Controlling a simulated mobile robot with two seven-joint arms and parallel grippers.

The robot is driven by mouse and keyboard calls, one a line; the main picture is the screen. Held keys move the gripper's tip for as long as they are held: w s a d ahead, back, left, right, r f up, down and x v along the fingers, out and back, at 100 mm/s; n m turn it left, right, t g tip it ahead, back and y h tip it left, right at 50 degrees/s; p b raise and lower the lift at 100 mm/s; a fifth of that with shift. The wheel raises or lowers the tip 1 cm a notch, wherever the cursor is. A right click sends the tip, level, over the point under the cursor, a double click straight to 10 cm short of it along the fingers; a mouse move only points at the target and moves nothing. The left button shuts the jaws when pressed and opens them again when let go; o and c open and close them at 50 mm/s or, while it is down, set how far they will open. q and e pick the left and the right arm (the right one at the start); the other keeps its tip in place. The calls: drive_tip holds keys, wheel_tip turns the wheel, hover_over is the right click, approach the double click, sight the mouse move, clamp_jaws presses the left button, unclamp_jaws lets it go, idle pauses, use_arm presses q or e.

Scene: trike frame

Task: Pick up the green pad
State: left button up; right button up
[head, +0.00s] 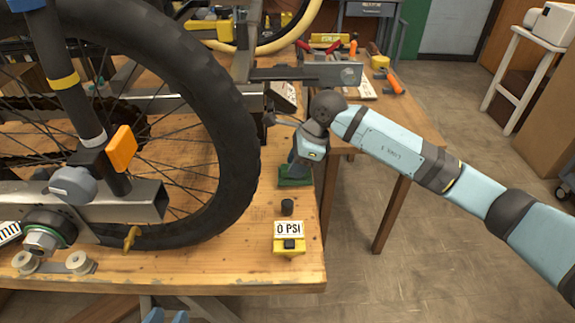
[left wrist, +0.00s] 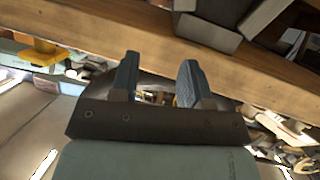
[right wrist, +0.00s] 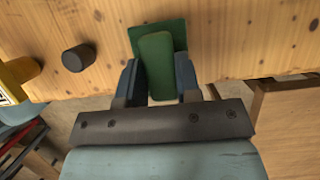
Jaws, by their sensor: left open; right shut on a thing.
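The green pad (head: 295,182) stands on the wooden table near its right edge, beside the wheel's tyre. In the right wrist view the green pad (right wrist: 157,62) shows a flat plate and a narrower green block. My right gripper (head: 297,162) reaches down on it from the right. Its two blue fingers (right wrist: 158,80) are shut on the green block, one on each side. My left gripper (head: 166,316) shows only as blue fingertips at the bottom edge of the head view. In the left wrist view its fingers (left wrist: 157,75) are apart and empty, below the table edge.
A black knob (head: 287,207) and a yellow gauge reading 0 PSI (head: 289,243) stand in front of the pad. The large wheel (head: 235,140) is close on the left. Tools (head: 394,82) lie on the table behind. Open floor (head: 440,250) is on the right.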

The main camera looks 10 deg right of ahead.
use_arm(q)
drive_tip(key=shift+s+a+f+g+y+p, duration=0.25)
drive_tip(key=shift+s+a+f+g+p, duration=0.1)
drive_tip(key=shift+f, duration=0.25)
drive_tip(key=shift+s+a+f+g+y+p, duration=0.25)
drive_tip(key=shift+a+f+g+p, duration=0.1)
drive_tip(key=shift+f, duration=0.25)
use_arm(e)
drive_tip(key=s+d, duration=0.3)
drive_tip(key=d, duration=1.2)
drive_tip(key=shift+d, duration=0.35)
drive_tip(key=shift+o, duration=1.3)
drive_tip(key=shift+c, duration=1)
